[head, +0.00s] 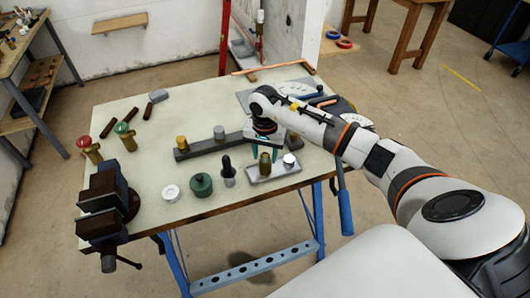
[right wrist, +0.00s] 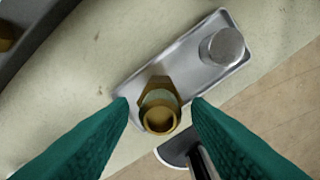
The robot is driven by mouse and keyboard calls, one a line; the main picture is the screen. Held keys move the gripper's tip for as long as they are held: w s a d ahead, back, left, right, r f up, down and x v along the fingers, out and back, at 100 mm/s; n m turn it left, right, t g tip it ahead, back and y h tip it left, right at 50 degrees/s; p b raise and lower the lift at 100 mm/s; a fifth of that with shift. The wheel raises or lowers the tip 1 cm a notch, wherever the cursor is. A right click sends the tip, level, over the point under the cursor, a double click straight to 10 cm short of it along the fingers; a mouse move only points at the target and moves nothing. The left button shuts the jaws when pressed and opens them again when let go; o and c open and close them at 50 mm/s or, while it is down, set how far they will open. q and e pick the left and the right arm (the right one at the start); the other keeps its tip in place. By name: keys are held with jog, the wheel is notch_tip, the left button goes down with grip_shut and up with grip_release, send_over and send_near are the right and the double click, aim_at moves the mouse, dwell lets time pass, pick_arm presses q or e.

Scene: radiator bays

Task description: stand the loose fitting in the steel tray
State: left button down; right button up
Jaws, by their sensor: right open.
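A brass fitting (head: 265,164) with a hexagonal collar stands upright in the shallow steel tray (head: 255,176) near the table's front edge. In the right wrist view, the fitting (right wrist: 158,108) is near one end of the tray (right wrist: 188,72). A short silver cylinder (head: 289,160) stands at the tray's other end, and shows in the wrist view (right wrist: 224,46). My right gripper (head: 266,154) is above the tray with teal fingers open. Its fingertips (right wrist: 160,104) lie on either side of the fitting, with gaps visible. My left gripper is not in view.
A dark bar (head: 202,148) with upright pieces lies behind the tray. A black-and-silver piece (head: 227,170), a green canister (head: 201,185) and a white disc (head: 171,192) stand left of it. A vise (head: 106,205) is at the left edge.

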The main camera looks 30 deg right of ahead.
jog(key=shift+r, duration=0.1)
jog(key=shift+r, duration=0.15)
notch_tip(320, 180, up, 12)
jog(key=b, duration=0.3)
jog(key=shift+b, duration=0.3)
